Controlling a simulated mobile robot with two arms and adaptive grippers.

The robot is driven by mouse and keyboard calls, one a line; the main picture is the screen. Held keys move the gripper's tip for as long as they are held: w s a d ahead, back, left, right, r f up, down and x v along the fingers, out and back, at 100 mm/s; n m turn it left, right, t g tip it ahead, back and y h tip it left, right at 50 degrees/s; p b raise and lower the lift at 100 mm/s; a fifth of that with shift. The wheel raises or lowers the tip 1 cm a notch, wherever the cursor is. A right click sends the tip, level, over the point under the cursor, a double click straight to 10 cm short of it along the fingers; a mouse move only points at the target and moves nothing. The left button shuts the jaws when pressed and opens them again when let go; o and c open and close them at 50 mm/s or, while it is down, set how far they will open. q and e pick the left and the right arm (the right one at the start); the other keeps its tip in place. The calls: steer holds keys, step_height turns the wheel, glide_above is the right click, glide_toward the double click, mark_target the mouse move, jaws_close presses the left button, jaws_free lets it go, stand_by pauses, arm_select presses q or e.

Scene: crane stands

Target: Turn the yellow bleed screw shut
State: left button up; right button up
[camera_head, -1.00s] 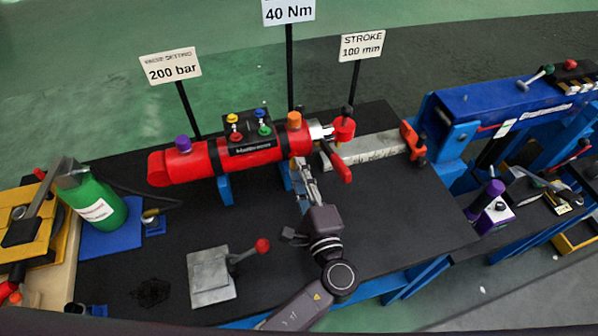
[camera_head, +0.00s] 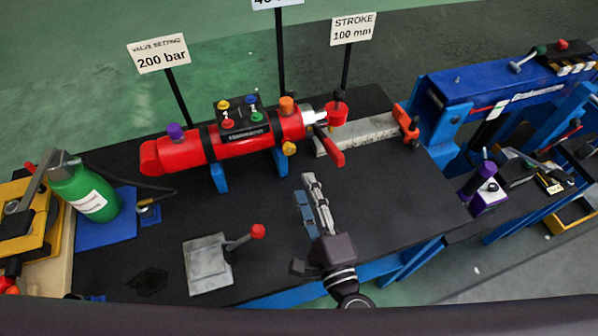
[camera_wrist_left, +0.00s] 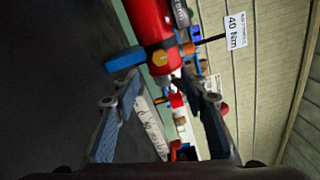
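The red cylinder (camera_head: 215,148) lies on blue stands on the black bench. The yellow bleed screw (camera_head: 289,148) is a small knob low on the front of its right end. It also shows in the left wrist view (camera_wrist_left: 159,58), ahead between the fingers and near the cylinder's end. My left gripper (camera_head: 306,184) is in front of the cylinder, a short way from the screw and not touching it. Its two fingers stand apart with nothing between them, also in the left wrist view (camera_wrist_left: 161,80). My right gripper is not in view.
Beside the screw, a red handle (camera_head: 330,150) juts from the rod end. An orange cap (camera_head: 287,104) is above it. A grey block with a red-knobbed lever (camera_head: 208,265) stands front left. A scale bar (camera_head: 362,134) lies at right. The bench right of my gripper is clear.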

arm_select(q)
steer(key=shift+v, duration=1.2)
